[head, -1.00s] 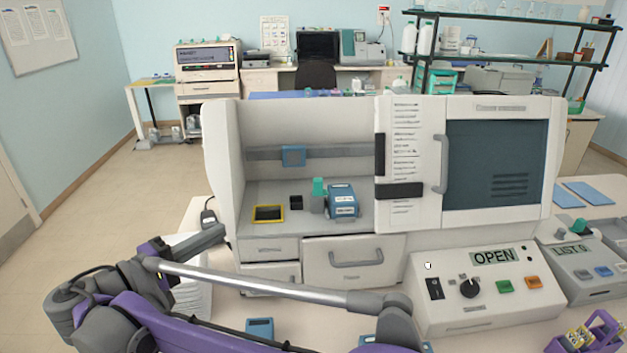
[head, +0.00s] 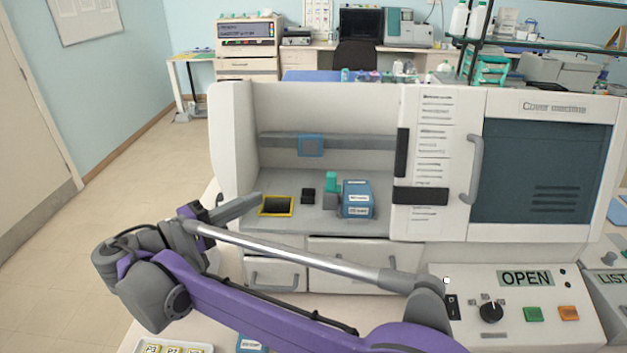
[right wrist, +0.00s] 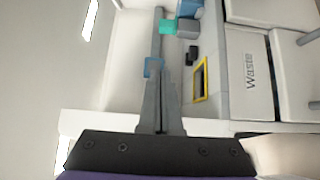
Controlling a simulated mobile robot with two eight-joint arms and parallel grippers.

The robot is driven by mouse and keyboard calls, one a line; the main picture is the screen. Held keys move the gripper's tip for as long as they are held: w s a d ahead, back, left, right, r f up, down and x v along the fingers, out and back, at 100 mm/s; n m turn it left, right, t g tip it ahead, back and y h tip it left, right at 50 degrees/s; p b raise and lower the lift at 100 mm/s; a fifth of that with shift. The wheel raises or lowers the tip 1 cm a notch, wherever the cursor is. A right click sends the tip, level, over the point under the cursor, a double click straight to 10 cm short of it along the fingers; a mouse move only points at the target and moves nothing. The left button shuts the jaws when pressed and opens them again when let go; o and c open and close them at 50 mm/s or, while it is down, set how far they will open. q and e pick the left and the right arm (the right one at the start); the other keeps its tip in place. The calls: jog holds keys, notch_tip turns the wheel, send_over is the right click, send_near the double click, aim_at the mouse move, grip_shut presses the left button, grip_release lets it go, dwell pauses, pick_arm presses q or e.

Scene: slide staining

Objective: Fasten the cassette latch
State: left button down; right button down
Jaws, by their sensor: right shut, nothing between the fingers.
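The cassette appears to be the blue box with white labels (head: 357,205) on the floor of the machine's open bay. Beside its left side stands a grey block with a teal top (head: 331,182), perhaps the latch; I cannot tell its state. In the right wrist view the teal part (right wrist: 168,27) and grey block (right wrist: 187,27) show near the top, with the blue box cut off. My right gripper (head: 258,197) is shut and empty at the bay's left front, left of the teal part and clear of it. Its fingers (right wrist: 158,85) point up the wrist view.
A yellow-framed dark pad (head: 276,206) and a small black block (head: 308,195) lie between gripper and teal part. A rail with a blue square (head: 310,146) crosses the bay's back. The white door panel (head: 423,160) bounds the right. A control box (head: 525,279) reads OPEN.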

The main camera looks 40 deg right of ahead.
jog(key=p, duration=0.1)
send_near(333, 182)
jog(key=w+d, duration=0.1)
jog(key=w, duration=0.1)
jog(key=w+d, duration=0.2)
jog(key=w, duration=0.1)
jog(key=shift+w+r, duration=0.3)
jog(key=shift+r, duration=0.05)
jog(key=shift+s+d, duration=1.05)
jog(key=shift+d, duration=0.2)
jog(key=shift+s+d+f, duration=0.1)
jog(key=shift+s+d, duration=0.1)
jog(key=shift+d, duration=0.05)
